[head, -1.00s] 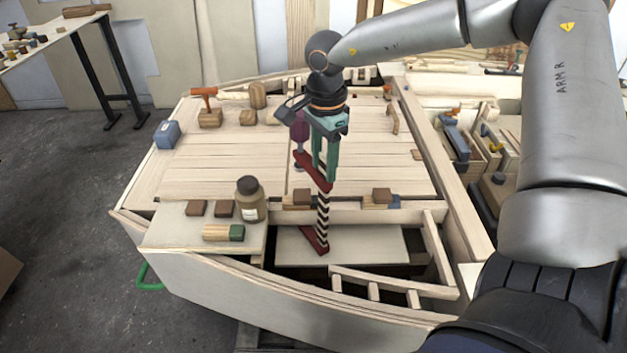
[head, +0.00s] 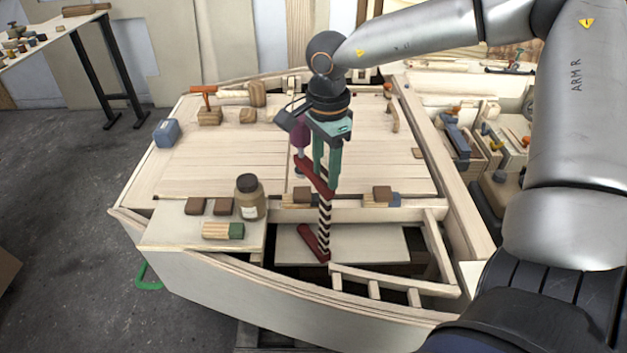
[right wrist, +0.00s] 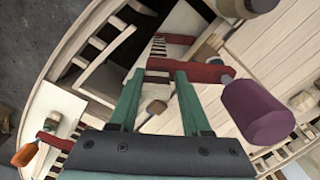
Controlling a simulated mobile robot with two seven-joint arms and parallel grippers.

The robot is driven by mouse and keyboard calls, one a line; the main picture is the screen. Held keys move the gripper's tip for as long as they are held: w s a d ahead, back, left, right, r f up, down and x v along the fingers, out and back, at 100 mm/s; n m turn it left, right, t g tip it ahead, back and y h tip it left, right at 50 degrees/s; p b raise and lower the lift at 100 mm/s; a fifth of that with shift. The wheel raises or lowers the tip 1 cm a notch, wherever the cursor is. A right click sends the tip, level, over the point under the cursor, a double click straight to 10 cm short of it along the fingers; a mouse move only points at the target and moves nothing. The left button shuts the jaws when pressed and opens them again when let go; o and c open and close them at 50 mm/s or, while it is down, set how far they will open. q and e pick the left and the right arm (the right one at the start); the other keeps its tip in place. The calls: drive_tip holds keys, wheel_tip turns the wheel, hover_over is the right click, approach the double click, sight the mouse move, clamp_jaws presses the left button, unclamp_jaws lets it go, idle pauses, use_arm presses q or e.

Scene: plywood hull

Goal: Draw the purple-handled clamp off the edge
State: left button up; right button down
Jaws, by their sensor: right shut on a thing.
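The purple-handled clamp (head: 324,218) has dark red jaws, a black-and-white striped bar and a purple handle (head: 299,134). It hangs upright with its lower jaw (head: 313,243) showing over the opening in front of the deck's edge beam (head: 345,213). I cannot tell if it touches the beam. My right gripper (head: 326,184), with green fingers, is shut on the clamp near its upper jaw. In the right wrist view the fingers (right wrist: 160,78) meet the red upper jaw (right wrist: 187,69), and the purple handle (right wrist: 264,113) stands to the right. My left gripper is not in view.
A brown jar (head: 250,198) and a green-ended wooden piece (head: 223,231) stand on the left front panel. Small wooden blocks (head: 381,194) sit along the beam. A slatted frame (head: 390,285) lies at front right. An orange-handled tool (right wrist: 30,152) shows in the right wrist view.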

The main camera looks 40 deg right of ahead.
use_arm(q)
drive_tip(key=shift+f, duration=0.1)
use_arm(e)
drive_tip(key=shift+s+a, duration=0.1)
drive_tip(key=shift+a, duration=0.1)
use_arm(q)
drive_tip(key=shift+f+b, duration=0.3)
drive_tip(key=shift+b, duration=0.1)
use_arm(e)
drive_tip(key=shift+s+a+r, duration=0.15)
drive_tip(key=shift+s+a, duration=0.45)
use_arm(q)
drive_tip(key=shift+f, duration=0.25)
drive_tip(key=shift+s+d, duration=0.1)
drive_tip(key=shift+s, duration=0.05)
